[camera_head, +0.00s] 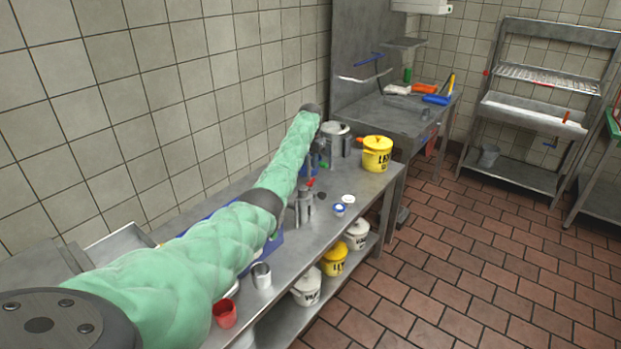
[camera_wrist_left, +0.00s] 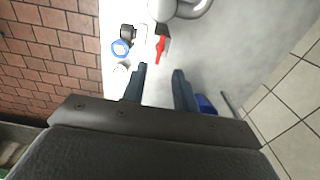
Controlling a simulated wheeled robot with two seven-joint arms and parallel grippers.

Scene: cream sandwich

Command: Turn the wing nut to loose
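A small red piece (camera_wrist_left: 160,48), possibly the wing nut, shows ahead of my left fingertips in the left wrist view, beside a dark block and a grey-white round part. In the head view a small red piece (camera_head: 311,183) sits at the top of a grey device (camera_head: 303,205) on the steel table. My left gripper (camera_wrist_left: 160,72) is open, with two dark fingers apart and nothing between them. In the head view my left gripper (camera_head: 318,160) hangs near the device, partly hidden and small. No contact with the red piece is visible. My right gripper is not in view.
The steel table (camera_head: 334,228) runs along a tiled wall. A yellow pot (camera_head: 377,153), a metal pot (camera_head: 336,141), a blue-and-white jar (camera_head: 339,209), a metal cup (camera_head: 261,275) and a red cup (camera_head: 225,314) stand on it. Lidded buckets (camera_head: 334,261) stand on the shelf below.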

